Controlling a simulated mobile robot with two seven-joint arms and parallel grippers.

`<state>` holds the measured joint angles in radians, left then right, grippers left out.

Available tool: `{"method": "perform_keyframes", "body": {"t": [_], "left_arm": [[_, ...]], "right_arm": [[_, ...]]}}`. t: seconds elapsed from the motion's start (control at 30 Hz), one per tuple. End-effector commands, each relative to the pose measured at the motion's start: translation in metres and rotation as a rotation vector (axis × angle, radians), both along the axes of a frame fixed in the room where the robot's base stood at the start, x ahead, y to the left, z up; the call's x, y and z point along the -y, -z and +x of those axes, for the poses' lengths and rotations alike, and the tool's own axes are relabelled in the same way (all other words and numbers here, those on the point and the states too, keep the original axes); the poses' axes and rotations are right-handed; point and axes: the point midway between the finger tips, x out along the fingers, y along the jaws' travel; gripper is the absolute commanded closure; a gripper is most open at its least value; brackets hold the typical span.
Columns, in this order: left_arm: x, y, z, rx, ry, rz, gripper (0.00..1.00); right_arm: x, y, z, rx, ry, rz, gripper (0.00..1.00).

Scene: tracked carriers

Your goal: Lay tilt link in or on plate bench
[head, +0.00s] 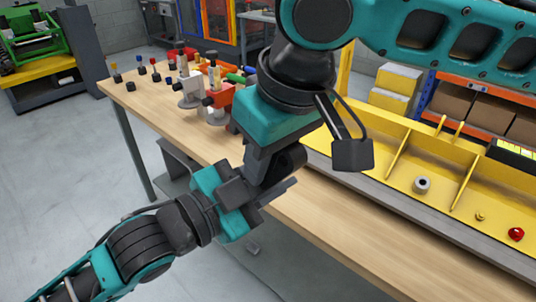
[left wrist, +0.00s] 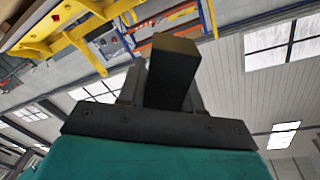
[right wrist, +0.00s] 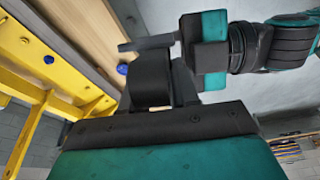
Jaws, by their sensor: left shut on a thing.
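My left gripper (head: 236,192) is low at the front of the wooden bench, its arm coming from the lower left. It is shut on a dark, blocky piece (left wrist: 173,68), apparently the tilt link, which stands between its fingers in the left wrist view. My right gripper (head: 272,165) points down just above and beside the left one. Its jaws are dark and crowded together, so I cannot tell if they touch the piece. The bench, taken as the plate bench (head: 330,222), has a pale wooden top running diagonally. My arms hide its middle.
A yellow compartmented tray (head: 395,160) runs along the bench's right side, holding a grey ring (head: 422,185) and a red knob (head: 516,234). Red and grey fixtures (head: 220,98) and several small knobs stand at the far left. Bare wood lies at the near edge.

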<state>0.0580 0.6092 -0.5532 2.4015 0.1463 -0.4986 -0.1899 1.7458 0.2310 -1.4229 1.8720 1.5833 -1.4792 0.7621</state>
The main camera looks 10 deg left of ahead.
Motion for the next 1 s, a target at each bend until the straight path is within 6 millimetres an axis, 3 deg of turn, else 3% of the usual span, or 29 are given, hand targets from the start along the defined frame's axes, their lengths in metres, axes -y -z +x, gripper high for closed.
{"method": "perform_keyframes", "body": {"t": [0.1, 0.27, 0.3, 0.6, 0.87, 1.0], "left_arm": [[0.001, -0.004, -0.001, 0.008, 0.003, -0.006, 1.00], [0.001, -0.004, -0.001, 0.009, 0.004, -0.006, 1.00], [0.001, -0.004, -0.001, 0.009, 0.004, -0.006, 0.65], [0.000, -0.002, 0.000, 0.005, 0.002, -0.003, 0.36], [0.000, 0.001, 0.000, -0.003, -0.003, -0.005, 0.36], [-0.008, 0.023, 0.008, -0.066, -0.049, -0.039, 0.36]], "right_arm": [[0.000, 0.001, -0.001, -0.002, -0.003, 0.000, 1.00], [-0.001, 0.001, -0.001, -0.002, -0.003, 0.001, 1.00], [-0.001, 0.000, -0.001, -0.001, -0.003, 0.002, 1.00], [-0.001, -0.001, 0.000, 0.000, -0.002, 0.003, 1.00], [0.000, -0.001, 0.000, 0.001, -0.001, 0.002, 1.00], [0.000, -0.001, 0.000, 0.001, -0.001, 0.002, 1.00]]}}
